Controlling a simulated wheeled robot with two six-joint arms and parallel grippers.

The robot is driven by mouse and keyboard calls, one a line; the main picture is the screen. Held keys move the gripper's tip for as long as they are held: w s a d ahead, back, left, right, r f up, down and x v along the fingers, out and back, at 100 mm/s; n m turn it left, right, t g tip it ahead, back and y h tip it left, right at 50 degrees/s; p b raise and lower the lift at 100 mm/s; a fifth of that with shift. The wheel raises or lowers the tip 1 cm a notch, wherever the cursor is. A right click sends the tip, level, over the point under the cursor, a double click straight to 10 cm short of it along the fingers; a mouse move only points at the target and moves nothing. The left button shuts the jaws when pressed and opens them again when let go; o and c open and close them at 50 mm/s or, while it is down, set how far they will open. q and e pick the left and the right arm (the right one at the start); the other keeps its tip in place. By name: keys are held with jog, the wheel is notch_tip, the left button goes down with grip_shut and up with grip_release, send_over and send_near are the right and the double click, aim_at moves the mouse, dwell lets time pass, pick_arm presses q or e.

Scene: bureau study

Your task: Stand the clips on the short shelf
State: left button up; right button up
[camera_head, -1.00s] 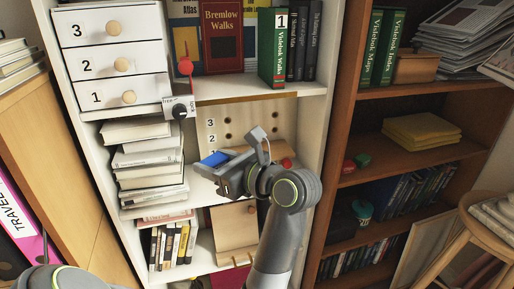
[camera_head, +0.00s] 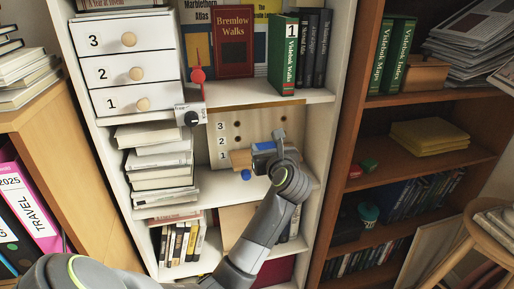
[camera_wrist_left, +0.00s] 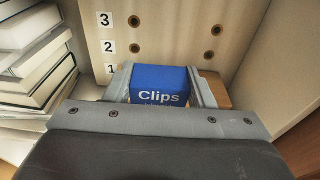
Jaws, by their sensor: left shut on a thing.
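The clips are a blue box with "Clips" in white letters (camera_wrist_left: 160,88), upright between the fingers of my left gripper (camera_wrist_left: 162,75). In the head view my left gripper (camera_head: 265,153) is shut on the box, at the height of the mark 1 on the pale pegboard panel (camera_head: 252,124). A short light-brown wooden ledge (camera_head: 240,159) shows just left of the gripper; brown wood (camera_wrist_left: 216,90) also shows right of the box in the wrist view. Whether the box touches the ledge is hidden. My right gripper is not in view.
A stack of books (camera_head: 158,160) stands close on the left. The white bookcase's upright stands on the right.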

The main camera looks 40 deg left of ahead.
pick_arm(q)
jog(key=x, duration=0.3)
jog(key=r+x, duration=0.1)
jog(key=x, duration=0.6)
jog(key=shift+w+a+r, duration=0.15)
jog(key=shift+a+r, duration=0.15)
jog(key=shift+r, duration=0.05)
jog(key=shift+f, duration=0.75)
notch_tip(320, 180, down, 5)
jog(key=shift+d+f, duration=0.1)
jog(key=shift+f, duration=0.05)
jog(key=shift+w+a+f, duration=0.15)
jog(key=shift+w+a, duration=0.1)
jog(key=shift+a, duration=0.1)
jog(key=shift+f+b, duration=0.2)
jog(key=shift+b, duration=0.1)
jog(key=o, duration=1)
jog(key=shift+c, duration=0.2)
